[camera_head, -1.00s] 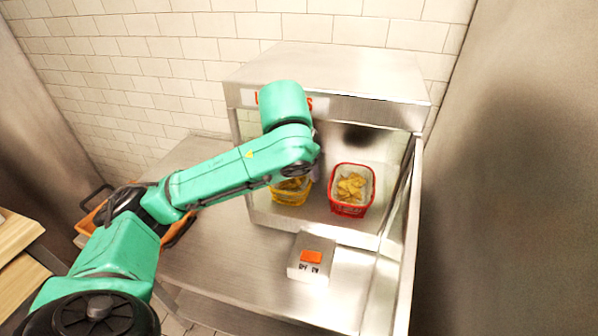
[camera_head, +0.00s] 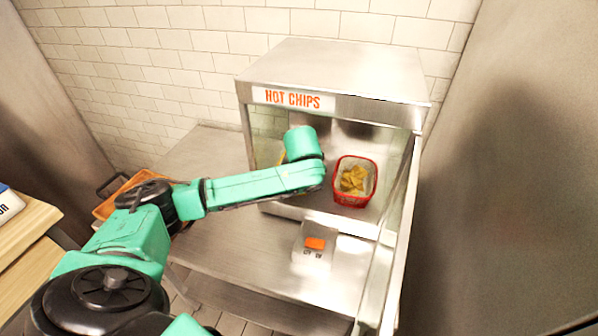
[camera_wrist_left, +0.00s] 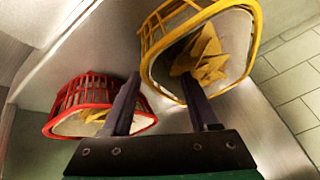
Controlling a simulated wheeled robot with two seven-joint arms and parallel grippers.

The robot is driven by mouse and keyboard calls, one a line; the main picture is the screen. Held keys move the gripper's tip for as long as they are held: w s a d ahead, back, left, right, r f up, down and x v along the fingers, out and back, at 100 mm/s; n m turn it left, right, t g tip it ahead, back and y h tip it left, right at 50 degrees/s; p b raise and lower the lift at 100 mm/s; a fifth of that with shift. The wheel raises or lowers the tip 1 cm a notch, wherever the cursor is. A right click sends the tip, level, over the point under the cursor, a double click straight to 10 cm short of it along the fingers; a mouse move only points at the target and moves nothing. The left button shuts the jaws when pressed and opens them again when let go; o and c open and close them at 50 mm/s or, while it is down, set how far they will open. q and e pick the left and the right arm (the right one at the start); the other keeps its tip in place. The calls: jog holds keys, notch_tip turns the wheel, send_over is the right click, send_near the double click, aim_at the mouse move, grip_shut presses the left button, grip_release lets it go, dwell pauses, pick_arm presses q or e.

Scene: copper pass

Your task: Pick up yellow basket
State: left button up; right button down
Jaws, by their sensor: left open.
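The yellow basket (camera_wrist_left: 150,38) holds chips and shows at the upper middle of the left wrist view. In the head view my arm hides nearly all of it. My left gripper (camera_wrist_left: 160,84) is open and empty. One finger overlaps the near rim of the yellow basket in the picture; the other stands to its left, in front of the red basket. I cannot tell whether a finger touches the yellow rim. In the head view my left wrist reaches into the warmer and hides the gripper. My right gripper is out of view.
The red basket (camera_head: 341,194), also with chips, stands right of the yellow one inside the metal HOT CHIPS warmer (camera_head: 330,68). An orange tray (camera_head: 105,208) lies left on the metal counter (camera_head: 232,240).

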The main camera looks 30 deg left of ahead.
pick_arm(q)
grip_shut()
jog(key=shift+s, duration=0.1)
dwell(1.2)
